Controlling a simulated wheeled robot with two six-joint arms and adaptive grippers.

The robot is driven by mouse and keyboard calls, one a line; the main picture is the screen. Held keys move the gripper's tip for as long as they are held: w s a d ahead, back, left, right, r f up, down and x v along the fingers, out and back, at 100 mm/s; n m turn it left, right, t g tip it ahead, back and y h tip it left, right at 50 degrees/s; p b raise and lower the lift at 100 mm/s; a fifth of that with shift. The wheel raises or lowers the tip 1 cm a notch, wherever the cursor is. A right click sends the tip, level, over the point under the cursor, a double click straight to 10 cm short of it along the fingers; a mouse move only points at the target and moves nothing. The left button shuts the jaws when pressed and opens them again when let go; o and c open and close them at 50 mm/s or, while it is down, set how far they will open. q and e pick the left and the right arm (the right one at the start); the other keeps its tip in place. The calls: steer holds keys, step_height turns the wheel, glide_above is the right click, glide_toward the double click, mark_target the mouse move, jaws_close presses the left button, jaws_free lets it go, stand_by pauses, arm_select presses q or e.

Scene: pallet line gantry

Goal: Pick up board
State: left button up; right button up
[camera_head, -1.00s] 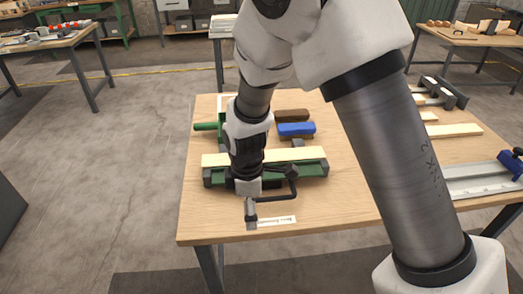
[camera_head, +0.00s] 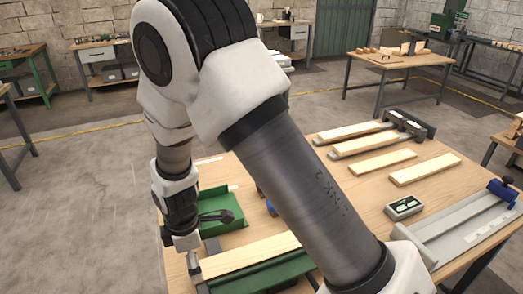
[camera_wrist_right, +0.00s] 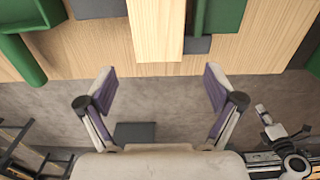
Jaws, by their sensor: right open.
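A pale wooden board (camera_head: 255,252) lies along a green fixture (camera_head: 262,275) at the near left of the table; my right arm hides its right part. My right gripper (camera_head: 192,262) is at the board's left end, small and partly blurred in the head view. In the right wrist view the gripper (camera_wrist_right: 158,82) is open and empty, its purple-padded fingers apart. The board (camera_wrist_right: 157,30) comes in from the top centre, its end just ahead of the gap between the fingers and not touching them. My left gripper is out of view.
More boards (camera_head: 425,169) lie at the table's right, some on a clamp rack (camera_head: 410,122). A small display box (camera_head: 404,207) and a grey rail (camera_head: 455,232) stand nearer. A green tray (camera_head: 220,205) sits behind the board. Floor shows beyond the table's edge under the fingers.

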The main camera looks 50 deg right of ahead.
mark_target(228, 263)
steer(key=f, duration=0.2)
steer(key=f+p, duration=0.1)
steer(key=f, duration=0.1)
steer(key=shift+d+f, duration=0.2)
steer(key=shift+f, duration=0.05)
steer(key=shift+w+f, duration=0.25)
steer(key=shift+s+r, duration=0.2)
steer(key=shift+s, duration=0.15)
steer(key=c, duration=1.5)
